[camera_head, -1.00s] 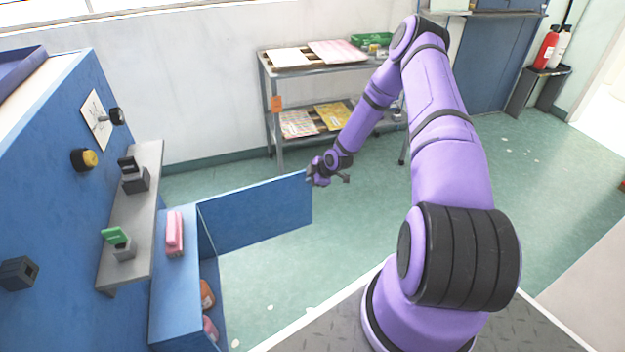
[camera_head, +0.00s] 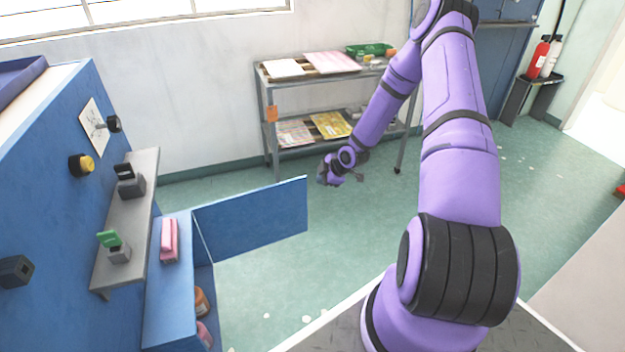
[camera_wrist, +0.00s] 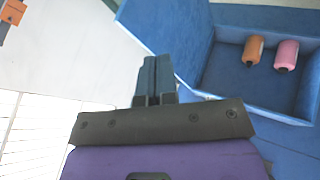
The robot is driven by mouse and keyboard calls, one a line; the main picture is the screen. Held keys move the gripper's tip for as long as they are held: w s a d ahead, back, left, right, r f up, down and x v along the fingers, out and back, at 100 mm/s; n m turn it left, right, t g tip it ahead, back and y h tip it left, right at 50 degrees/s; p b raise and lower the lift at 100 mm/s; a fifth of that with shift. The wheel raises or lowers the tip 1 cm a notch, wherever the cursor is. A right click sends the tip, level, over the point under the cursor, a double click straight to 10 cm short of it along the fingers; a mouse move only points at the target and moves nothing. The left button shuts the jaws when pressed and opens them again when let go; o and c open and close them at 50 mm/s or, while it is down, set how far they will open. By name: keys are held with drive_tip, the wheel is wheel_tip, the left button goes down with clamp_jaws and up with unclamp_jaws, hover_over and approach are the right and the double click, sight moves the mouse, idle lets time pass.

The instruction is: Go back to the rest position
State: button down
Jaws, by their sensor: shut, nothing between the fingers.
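My gripper (camera_head: 357,178) hangs in free air at the end of my purple arm in the head view, to the right of the open blue door panel (camera_head: 252,220) and apart from it. In the wrist view my gripper (camera_wrist: 154,62) is shut, its fingers together with nothing between them. The blue cabinet compartment (camera_wrist: 225,85) stands open in the wrist view, to the right of the fingers.
A grey shelf (camera_head: 152,190) on the blue cabinet bears small dark and green items. A pink block (camera_head: 169,240) lies on the ledge below. A metal rack (camera_head: 268,95) with papers stands at the back wall. The green floor (camera_head: 290,275) by the door panel is clear.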

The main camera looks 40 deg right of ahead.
drive_tip(key=shift+s+r, duration=0.1)
drive_tip(key=shift+r, duration=0.05)
drive_tip(key=s+a+r+m+g+h, duration=0.1)
drive_tip(key=s+a+r+m+h, duration=0.15)
drive_tip(key=r, duration=0.85)
drive_tip(key=s+a+r+m+h, duration=0.1)
drive_tip(key=s+a+r, duration=0.15)
drive_tip(key=r, duration=0.95)
drive_tip(key=s+a+r+m+g+h, duration=0.1)
drive_tip(key=s+a+r+m, duration=0.15)
drive_tip(key=r, duration=0.85)
drive_tip(key=s+a+r+m, duration=0.2)
drive_tip(key=s+a+r, duration=0.2)
drive_tip(key=s, duration=0.4)
drive_tip(key=s+a+r+m+y, duration=0.1)
drive_tip(key=s+a+r+m, duration=0.2)
drive_tip(key=s+r, duration=0.3)
drive_tip(key=s+a+r+m, duration=0.2)
drive_tip(key=s+a+r, duration=0.3)
drive_tip(key=s, duration=0.7)
drive_tip(key=shift+s+a+y, duration=0.25)
drive_tip(key=shift+a+y, duration=0.05)
drive_tip(key=shift+y, duration=0.05)
